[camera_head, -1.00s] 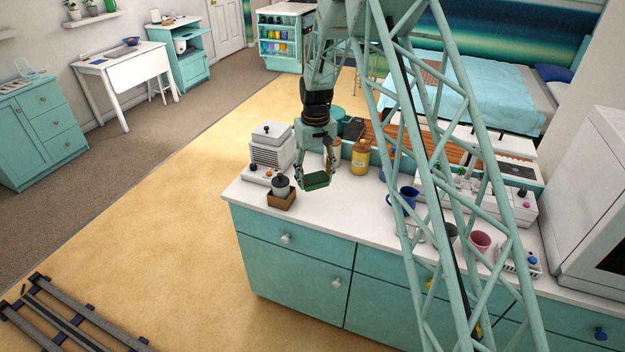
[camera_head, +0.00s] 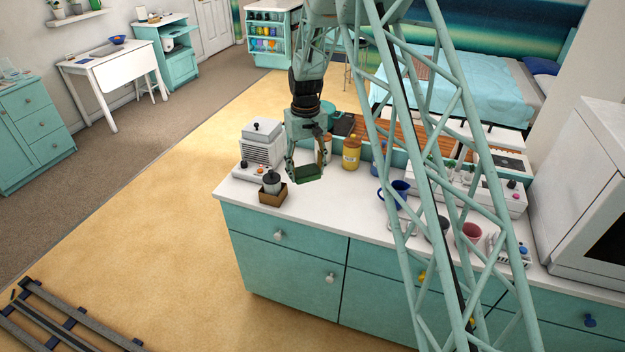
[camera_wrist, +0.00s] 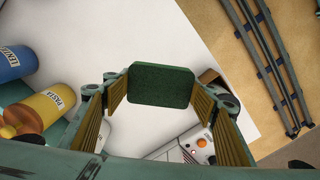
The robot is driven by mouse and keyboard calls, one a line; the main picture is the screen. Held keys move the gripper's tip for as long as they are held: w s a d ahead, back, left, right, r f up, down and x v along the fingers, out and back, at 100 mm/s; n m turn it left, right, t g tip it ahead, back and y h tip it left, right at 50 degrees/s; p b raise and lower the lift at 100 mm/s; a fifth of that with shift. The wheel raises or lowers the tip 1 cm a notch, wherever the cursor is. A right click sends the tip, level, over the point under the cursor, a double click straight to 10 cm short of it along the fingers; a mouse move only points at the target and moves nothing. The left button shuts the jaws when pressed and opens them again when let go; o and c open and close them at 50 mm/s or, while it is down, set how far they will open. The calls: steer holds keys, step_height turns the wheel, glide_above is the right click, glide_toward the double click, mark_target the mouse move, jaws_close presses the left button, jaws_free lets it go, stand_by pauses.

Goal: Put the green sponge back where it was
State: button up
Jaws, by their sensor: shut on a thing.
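The green sponge (camera_head: 308,173) is between the fingers of my gripper (camera_head: 306,170), held above the white counter (camera_head: 350,199) near its left end. In the wrist view the sponge (camera_wrist: 161,86) shows as a dark green block gripped between the two yellow-padded fingers (camera_wrist: 165,100). Bare white counter lies below it. I cannot tell the exact height of the sponge above the counter.
A small brown box (camera_head: 272,195) with a grey jar stands left of the gripper, with a white appliance (camera_head: 262,145) behind it. A yellow jar (camera_head: 351,153) stands behind right. A blue mug (camera_head: 394,193) is further right. The counter between is clear.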

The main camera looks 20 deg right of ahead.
steer(key=s+r+m+b, duration=0.2)
steer(key=s+r, duration=0.1)
steer(key=r, duration=0.3)
steer(key=s+r+m+b, duration=0.3)
steer(key=r, duration=0.3)
steer(key=shift+s+r, duration=0.25)
steer(key=shift+d, duration=0.15)
